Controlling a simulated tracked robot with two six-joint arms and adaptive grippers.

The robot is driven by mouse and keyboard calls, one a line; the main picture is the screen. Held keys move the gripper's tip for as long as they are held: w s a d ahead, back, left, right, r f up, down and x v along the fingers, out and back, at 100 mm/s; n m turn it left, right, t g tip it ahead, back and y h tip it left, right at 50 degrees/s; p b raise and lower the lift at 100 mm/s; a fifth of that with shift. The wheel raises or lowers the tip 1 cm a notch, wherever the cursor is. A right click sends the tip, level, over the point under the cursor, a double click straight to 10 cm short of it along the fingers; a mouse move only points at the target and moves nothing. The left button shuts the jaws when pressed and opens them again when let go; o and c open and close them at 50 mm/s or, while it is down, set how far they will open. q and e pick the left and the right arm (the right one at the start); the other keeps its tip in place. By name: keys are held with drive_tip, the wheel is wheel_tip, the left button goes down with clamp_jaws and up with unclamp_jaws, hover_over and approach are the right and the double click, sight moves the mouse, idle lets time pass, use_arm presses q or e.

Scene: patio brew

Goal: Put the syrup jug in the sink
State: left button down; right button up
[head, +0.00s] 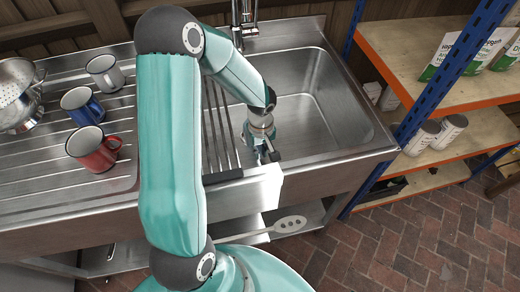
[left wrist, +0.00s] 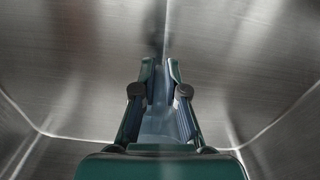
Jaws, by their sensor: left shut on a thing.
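The steel sink (head: 335,105) is a deep basin right of the drainboard in the head view. My left gripper (head: 268,154) points down inside the basin's left part, beside a slatted rack. In the left wrist view its two fingers (left wrist: 160,72) are close together with a narrow, grey-blue, glassy-looking thing (left wrist: 160,124) between them, which I take for the syrup jug. Its full shape is hidden, and I cannot tell whether it touches the basin floor. Steel walls surround the fingers in that view. My right gripper is not in view.
A grey mug (head: 105,72), a blue mug (head: 82,105) and a red mug (head: 94,149) stand on the drainboard, with a colander (head: 15,95) at left. The tap (head: 245,25) rises behind the sink. A shelf unit (head: 432,92) stands right. The basin's right side is clear.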

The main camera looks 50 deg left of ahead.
use_arm(q)
drive_tip(key=shift+f, duration=0.1)
drive_tip(key=c, duration=1.2)
unclamp_jaws()
wheel_tip(320, 180, up, 12)
drive_tip(key=shift+r+p, duration=0.2)
drive_tip(key=shift+p, duration=0.2)
